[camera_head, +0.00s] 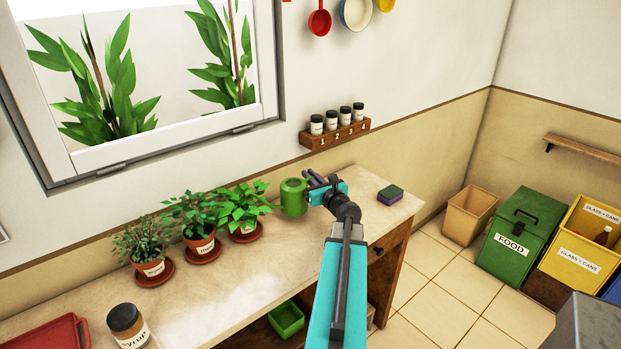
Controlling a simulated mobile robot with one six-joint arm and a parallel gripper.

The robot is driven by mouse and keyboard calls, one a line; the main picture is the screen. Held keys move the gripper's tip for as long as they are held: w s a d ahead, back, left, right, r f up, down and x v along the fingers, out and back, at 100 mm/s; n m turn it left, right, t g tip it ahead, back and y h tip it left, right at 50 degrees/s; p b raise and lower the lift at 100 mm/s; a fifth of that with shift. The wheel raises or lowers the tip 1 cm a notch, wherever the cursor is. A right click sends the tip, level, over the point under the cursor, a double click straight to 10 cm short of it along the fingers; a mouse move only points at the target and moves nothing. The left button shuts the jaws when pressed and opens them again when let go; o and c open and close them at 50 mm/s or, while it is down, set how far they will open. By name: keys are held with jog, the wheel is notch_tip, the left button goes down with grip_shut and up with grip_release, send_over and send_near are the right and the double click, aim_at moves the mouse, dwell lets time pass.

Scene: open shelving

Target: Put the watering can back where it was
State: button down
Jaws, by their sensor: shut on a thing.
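The green watering can (293,198) is at the back of the counter, just right of the potted plants. My gripper (313,187) is at the can's right side and is shut on it. The grip point is partly hidden by the gripper and wrist. The can looks upright. I cannot tell whether its base touches the counter (240,283) or is slightly above it.
Several potted herbs (200,240) on saucers stand left of the can. A sponge (390,195) lies to the right. A spice rack (335,134) hangs on the wall above. A syrup jar (127,325) and red tray (45,337) are at front left. Bins (515,240) stand at right.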

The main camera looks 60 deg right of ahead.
jog(key=shift+w+d+p, duration=0.15)
jog(key=shift+w+d, duration=0.1)
jog(key=shift+d, duration=0.4)
jog(key=shift+w+d+p, duration=0.15)
jog(key=shift+w+d, duration=0.1)
jog(key=shift+d, duration=0.35)
jog(key=f, duration=0.1)
jog(key=d+f, duration=0.1)
jog(key=shift+f+b, duration=0.35)
jog(key=shift+b, duration=0.05)
jog(key=shift+w+a+f, duration=0.15)
jog(key=shift+w+f, duration=0.05)
jog(key=shift+f, duration=0.4)
jog(key=c, duration=1.8)
grip_release()
jog(key=shift+c, duration=0.2)
jog(key=shift+s, duration=0.1)
